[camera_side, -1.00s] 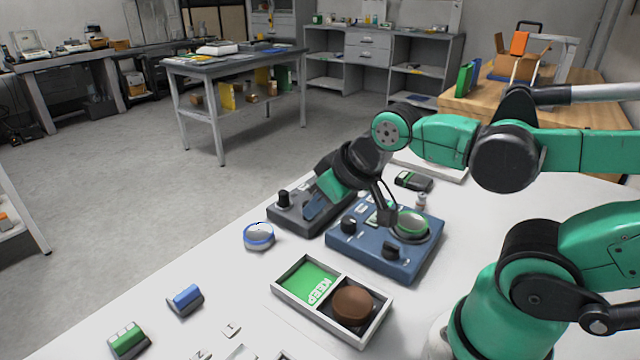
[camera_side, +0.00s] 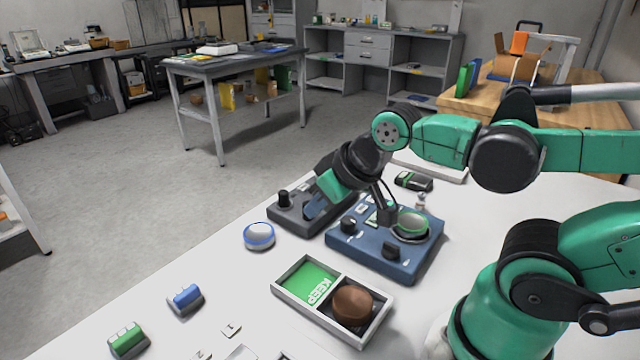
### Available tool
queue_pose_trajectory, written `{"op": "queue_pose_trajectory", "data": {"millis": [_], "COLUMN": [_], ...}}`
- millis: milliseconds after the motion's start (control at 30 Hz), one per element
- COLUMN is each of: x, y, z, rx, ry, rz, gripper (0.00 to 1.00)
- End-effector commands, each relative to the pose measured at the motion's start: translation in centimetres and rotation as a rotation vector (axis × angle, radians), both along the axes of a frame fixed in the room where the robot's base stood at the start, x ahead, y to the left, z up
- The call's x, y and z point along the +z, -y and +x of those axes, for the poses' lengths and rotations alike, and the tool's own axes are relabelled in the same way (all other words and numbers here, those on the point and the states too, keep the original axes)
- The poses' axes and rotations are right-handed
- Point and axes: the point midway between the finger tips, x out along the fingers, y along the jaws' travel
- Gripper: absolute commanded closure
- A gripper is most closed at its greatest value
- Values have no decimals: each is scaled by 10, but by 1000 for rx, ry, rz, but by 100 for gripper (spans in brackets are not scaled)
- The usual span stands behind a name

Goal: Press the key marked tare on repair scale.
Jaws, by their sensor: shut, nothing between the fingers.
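A blue scale (camera_side: 411,263) stands on the white table, with black knobs, a small greenish panel and a round dish (camera_side: 411,224) on top. My gripper (camera_side: 386,217) is shut and empty, pointing down over the middle of the blue scale, just left of the dish. Its tips are at or close to the scale's top; I cannot tell whether they touch. A dark grey device (camera_side: 287,217) with a black knob stands left of it, partly behind my wrist. No tare marking or repair label is readable, and my fingers hide part of the top face.
A white tray (camera_side: 283,287) in front holds a green KEEP panel and a brown round object (camera_side: 352,304). A blue-rimmed white round object (camera_side: 259,236), a blue block (camera_side: 186,298) and a green block (camera_side: 128,340) lie left. A dark handheld device (camera_side: 413,181) lies behind the scale.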

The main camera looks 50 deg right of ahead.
Motion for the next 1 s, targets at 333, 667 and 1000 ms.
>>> {"op": "queue_pose_trajectory", "data": {"millis": [333, 667, 1000], "x": [0, 0, -1], "y": [0, 0, 38], "z": [0, 0, 12], "rx": [0, 0, -154], "ry": [0, 0, -30], "rz": [0, 0, 129], "gripper": [100, 100, 100]}}
